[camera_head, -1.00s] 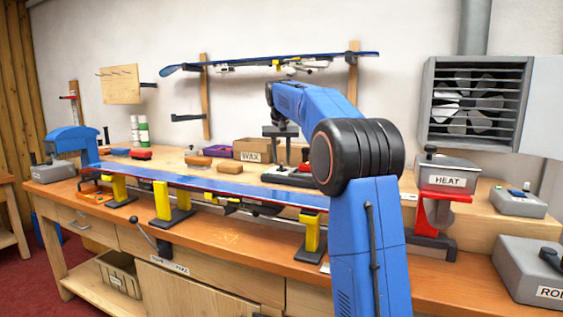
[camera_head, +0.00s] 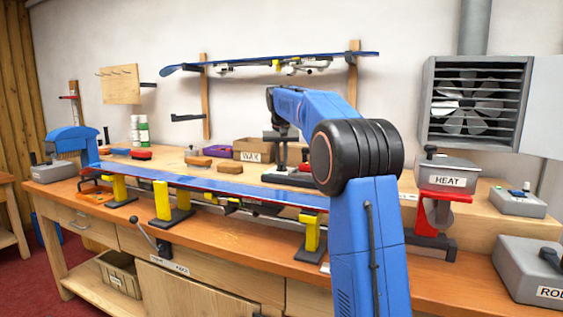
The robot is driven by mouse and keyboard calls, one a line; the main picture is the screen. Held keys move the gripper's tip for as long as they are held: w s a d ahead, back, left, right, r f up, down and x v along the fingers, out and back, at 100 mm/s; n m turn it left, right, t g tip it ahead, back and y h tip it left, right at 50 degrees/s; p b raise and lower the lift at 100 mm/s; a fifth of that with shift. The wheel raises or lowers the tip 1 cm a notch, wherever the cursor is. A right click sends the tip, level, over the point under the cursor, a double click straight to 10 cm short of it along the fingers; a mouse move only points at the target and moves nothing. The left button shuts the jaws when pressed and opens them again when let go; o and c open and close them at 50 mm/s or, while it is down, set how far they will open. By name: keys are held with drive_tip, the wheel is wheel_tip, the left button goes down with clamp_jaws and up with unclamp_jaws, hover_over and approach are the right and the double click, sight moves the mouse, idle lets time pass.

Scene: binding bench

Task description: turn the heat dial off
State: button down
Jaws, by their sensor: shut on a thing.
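The heat box (camera_head: 447,180), grey with a HEAT label, stands at the right of the bench on a red and black stand. A small dark knob (camera_head: 431,150) is on its top left. My gripper (camera_head: 284,162) is over the middle back of the bench, well left of that box in the picture. It points down at a dark, low thing with some red (camera_head: 291,178) and appears shut on part of it. The fingertips are small and dark, and what exactly lies between them is hard to see. My elbow hides part of the bench behind it.
A blue ski (camera_head: 215,187) lies along yellow-topped vises at the front. The WAX box (camera_head: 252,150), brushes and bottles stand behind it. A grey box with a knob (camera_head: 530,270) is at the front right. A fan (camera_head: 468,107) hangs on the wall.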

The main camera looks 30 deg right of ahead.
drive_tip(key=n, duration=0.2)
drive_tip(key=n+y, duration=0.2)
drive_tip(key=n, duration=0.1)
drive_tip(key=shift+d+n+t, duration=0.3)
drive_tip(key=n+y, duration=0.2)
drive_tip(key=n, duration=0.4)
drive_tip(key=shift+d, duration=0.15)
drive_tip(key=shift+g+y, duration=0.3)
drive_tip(key=shift+g, duration=0.1)
drive_tip(key=c, duration=1.8)
unclamp_jaws()
drive_tip(key=shift+c, duration=0.2)
